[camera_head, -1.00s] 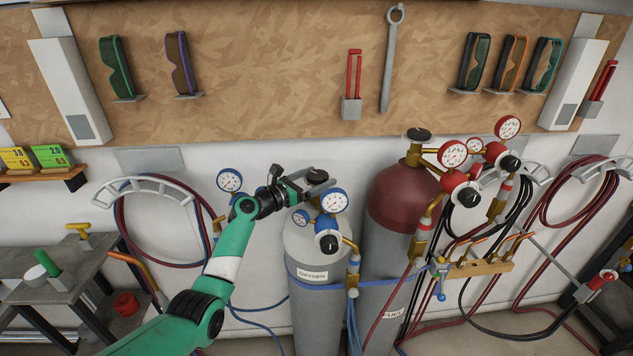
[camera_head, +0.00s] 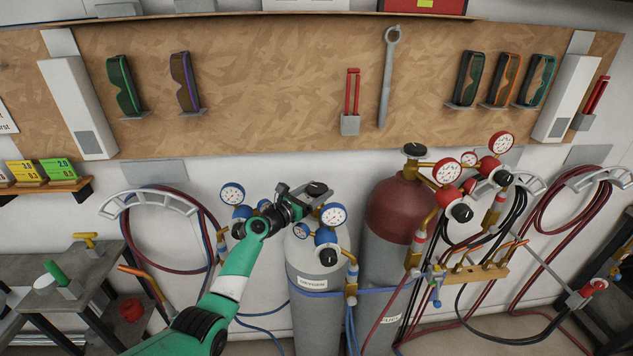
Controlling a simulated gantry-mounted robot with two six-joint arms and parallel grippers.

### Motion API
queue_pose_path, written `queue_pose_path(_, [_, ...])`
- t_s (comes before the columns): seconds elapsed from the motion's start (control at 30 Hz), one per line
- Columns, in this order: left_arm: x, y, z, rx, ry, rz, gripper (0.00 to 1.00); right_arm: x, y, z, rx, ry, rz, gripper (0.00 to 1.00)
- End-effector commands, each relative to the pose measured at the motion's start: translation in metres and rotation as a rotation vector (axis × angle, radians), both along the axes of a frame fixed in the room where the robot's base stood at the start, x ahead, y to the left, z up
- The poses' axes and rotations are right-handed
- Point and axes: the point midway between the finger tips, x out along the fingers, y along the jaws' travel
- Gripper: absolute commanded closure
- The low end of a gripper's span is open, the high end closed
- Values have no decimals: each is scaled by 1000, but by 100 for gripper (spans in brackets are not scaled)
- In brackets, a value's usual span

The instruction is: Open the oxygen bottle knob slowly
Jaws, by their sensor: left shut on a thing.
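The grey oxygen bottle (camera_head: 310,275) stands in the middle, with an "OXYGEN" label on its front. Its dark round knob (camera_head: 317,188) sits on top. Blue-rimmed gauges (camera_head: 333,215) are fixed at its valve. My left gripper (camera_head: 303,197) reaches in from the left at the top of the bottle and is shut on the knob. The fingers partly hide the knob's near side and the valve below it. My right gripper is not in view.
A red-topped fuel bottle (camera_head: 397,208) with red gauges stands close on the right. Blue hoses hang around the bottle.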

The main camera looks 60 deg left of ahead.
Motion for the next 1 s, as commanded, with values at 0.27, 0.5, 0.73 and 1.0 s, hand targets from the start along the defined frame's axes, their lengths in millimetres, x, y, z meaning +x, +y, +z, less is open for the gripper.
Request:
queue_pose_path(0.27, [-1, 0, -1, 3, 0, 16, 79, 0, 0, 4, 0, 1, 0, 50])
queue_pose_path(0.5, [-1, 0, -1, 2, 0, 15, 0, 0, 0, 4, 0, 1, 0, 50])
queue_pose_path(0.73, [-1, -1, 0, 2, 0, 15, 0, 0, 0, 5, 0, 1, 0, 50])
queue_pose_path(1.0, [-37, -13, 4, 2, 1, 17, 0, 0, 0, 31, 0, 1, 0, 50])
